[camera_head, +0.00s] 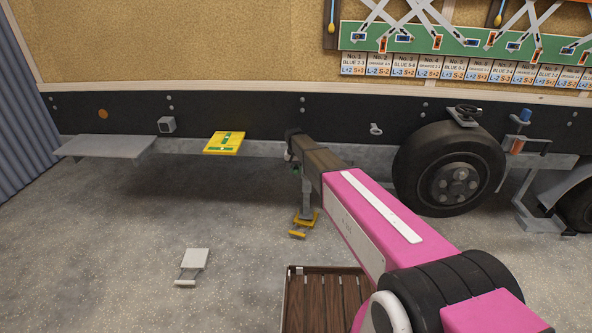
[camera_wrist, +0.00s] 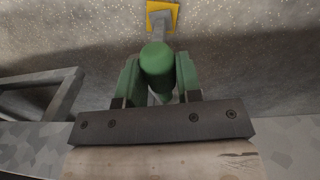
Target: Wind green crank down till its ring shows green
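The green crank's knob (camera_wrist: 157,68), a green cylinder with a rounded end, sits between the two green fingers of my gripper (camera_wrist: 158,80) in the wrist view. Both fingers appear to touch its sides. In the head view my arm mostly hides the crank, and only a small green bit (camera_head: 294,169) shows beside my gripper. A grey jack leg (camera_head: 307,190) stands below, with a yellow foot (camera_head: 306,217) near the floor; the foot also shows in the wrist view (camera_wrist: 171,22). I cannot make out the ring or its colour in either view.
A wheel (camera_head: 450,170) stands right of my arm, with another crank (camera_head: 525,115) beyond it. A grey step (camera_head: 105,146) and a yellow plate (camera_head: 223,143) jut out at left. A grey foot plate (camera_head: 194,258) and a slatted wooden platform (camera_head: 325,300) are lower down.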

